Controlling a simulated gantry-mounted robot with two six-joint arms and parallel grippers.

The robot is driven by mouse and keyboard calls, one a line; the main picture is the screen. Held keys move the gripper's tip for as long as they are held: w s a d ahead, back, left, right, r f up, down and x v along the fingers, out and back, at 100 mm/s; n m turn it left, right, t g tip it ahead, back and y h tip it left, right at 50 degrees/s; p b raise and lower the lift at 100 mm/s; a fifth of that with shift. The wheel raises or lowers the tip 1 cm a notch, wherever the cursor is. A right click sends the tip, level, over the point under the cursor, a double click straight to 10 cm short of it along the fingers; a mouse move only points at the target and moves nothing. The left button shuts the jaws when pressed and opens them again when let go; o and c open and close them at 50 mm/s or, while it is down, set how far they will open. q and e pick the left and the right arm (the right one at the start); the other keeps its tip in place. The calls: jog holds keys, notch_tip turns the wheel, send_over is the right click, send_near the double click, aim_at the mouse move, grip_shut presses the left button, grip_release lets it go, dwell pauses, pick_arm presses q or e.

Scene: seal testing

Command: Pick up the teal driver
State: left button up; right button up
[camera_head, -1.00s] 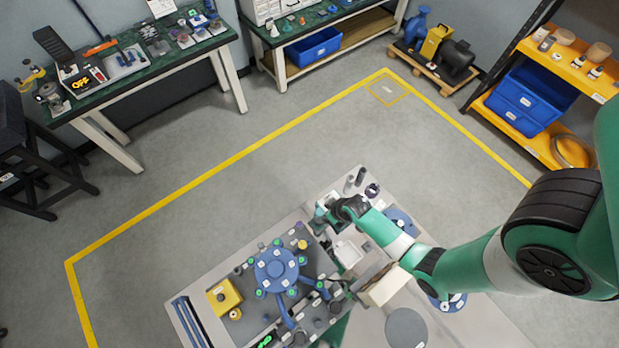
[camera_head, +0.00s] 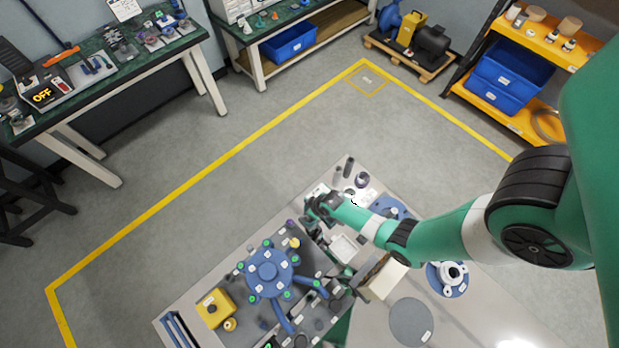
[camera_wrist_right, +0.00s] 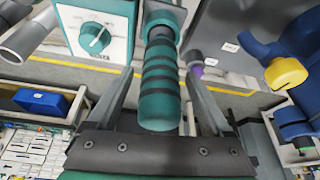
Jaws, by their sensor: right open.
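The teal driver (camera_wrist_right: 160,88) shows in the right wrist view as a ribbed teal handle with dark bands. It stands lengthwise between the spread fingers of my right gripper (camera_wrist_right: 161,95), with a visible gap on both sides. The fingers are open and not closed on it. In the head view my right gripper (camera_head: 310,214) is over the back-left part of the workbench and hides the driver there. My left gripper is in neither current view.
A teal-edged box with a knob (camera_wrist_right: 95,36) is left of the driver in the wrist view. A yellow-tipped blue part (camera_wrist_right: 287,73) is at right. In the head view a blue round fixture (camera_head: 268,268) and a yellow block (camera_head: 214,307) are near the gripper.

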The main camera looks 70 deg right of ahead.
jog(key=shift+x, duration=0.8)
grip_shut()
jog(key=shift+r, duration=0.1)
jog(key=shift+r, duration=0.1)
